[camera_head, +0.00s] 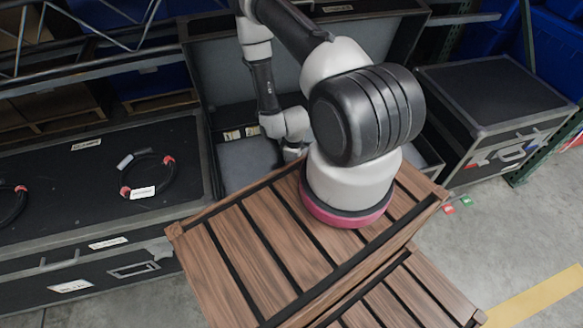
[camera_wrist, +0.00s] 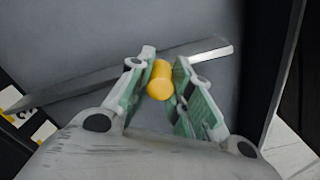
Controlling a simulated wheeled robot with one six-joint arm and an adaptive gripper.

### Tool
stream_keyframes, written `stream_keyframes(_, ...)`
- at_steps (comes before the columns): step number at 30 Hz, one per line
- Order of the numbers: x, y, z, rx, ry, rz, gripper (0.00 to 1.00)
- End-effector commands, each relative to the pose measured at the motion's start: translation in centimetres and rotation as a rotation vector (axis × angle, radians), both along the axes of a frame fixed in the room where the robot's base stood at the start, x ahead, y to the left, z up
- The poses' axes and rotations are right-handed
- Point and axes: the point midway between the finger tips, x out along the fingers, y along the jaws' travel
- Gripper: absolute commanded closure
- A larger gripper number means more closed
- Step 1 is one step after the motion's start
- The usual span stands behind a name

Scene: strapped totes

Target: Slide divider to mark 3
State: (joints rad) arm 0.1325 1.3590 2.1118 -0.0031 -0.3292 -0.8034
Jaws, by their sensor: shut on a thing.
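A long grey bar, the divider (camera_wrist: 92,86), lies slantwise across the grey case floor in the wrist view; its right end is pale. A yellow round knob (camera_wrist: 160,82) stands at the bar, between my fingers. My gripper (camera_wrist: 164,66) is shut on this knob, with a green-padded finger on each side. In the head view, pale labels (camera_head: 233,135) show inside the open case. My gripper and the divider are hidden there by my arm.
The open case (camera_head: 203,92) has high dark walls; one wall (camera_wrist: 284,70) rises close to the right of my gripper. Closed black cases flank it, the left one (camera_head: 60,165) carrying cable loops (camera_head: 148,176). A slatted wooden crate (camera_head: 235,245) is in front.

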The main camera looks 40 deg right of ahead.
Motion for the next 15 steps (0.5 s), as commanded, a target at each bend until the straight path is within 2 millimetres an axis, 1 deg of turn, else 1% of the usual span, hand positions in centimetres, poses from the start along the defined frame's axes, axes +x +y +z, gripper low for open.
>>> stream_keyframes(2, -0.14, -0.27, 0.03, -0.002, 0.001, -0.013, 1.00)
stream_keyframes(3, -0.15, -0.28, 0.03, -0.002, 0.001, -0.014, 0.74)
stream_keyframes(5, -0.15, -0.26, 0.03, -0.002, 0.001, -0.013, 0.63)
stream_keyframes(6, -0.13, -0.23, 0.03, -0.002, 0.001, -0.012, 0.56)
stream_keyframes(15, -0.06, -0.15, 0.06, -0.001, 0.000, -0.008, 0.56)
